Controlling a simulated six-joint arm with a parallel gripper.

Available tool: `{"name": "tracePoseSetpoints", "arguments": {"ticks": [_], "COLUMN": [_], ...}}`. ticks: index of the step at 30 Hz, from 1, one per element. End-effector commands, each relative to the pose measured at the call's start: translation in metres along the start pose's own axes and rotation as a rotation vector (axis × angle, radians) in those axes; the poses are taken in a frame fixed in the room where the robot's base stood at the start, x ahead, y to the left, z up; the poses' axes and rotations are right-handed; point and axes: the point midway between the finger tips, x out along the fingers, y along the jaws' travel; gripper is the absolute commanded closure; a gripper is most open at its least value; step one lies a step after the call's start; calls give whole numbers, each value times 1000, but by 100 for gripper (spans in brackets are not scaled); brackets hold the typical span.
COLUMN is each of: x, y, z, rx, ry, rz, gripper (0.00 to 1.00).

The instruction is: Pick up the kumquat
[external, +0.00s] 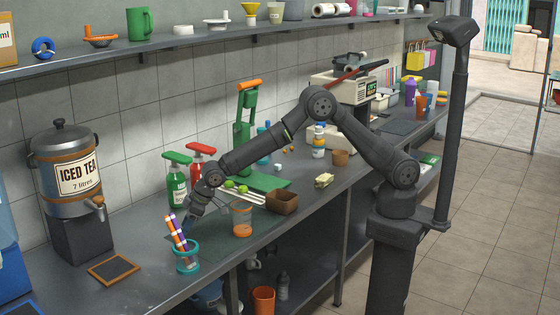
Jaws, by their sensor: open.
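I cannot clearly make out the kumquat; it may be hidden or too small to tell. A tiny orange spot (291,148) shows on the counter behind my arm, but I cannot tell what it is. My gripper (190,214) is open and reaches down at the left part of the counter, beside the green and red spray bottles and behind the teal cup of markers (186,262). Its fingertips are small and partly hidden by the markers, and I see nothing held between them.
A green spray bottle (176,186) stands just behind my gripper. The iced tea dispenser (68,165) stands left; bare counter surrounds the black slate (114,268).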

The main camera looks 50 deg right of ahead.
Motion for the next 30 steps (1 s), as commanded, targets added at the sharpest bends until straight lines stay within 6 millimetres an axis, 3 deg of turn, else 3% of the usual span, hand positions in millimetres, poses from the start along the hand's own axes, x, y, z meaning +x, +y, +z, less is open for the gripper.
{"name": "tracePoseSetpoints", "arguments": {"ticks": [3,11,19,30], "x": [15,31,66,74], "y": [0,0,-1,-1], "z": [0,0,1,0], "rx": [0,1,1,1], "ry": [-1,-1,0,1], "rz": [0,0,0,1], "gripper": [55,55,55,55]}}
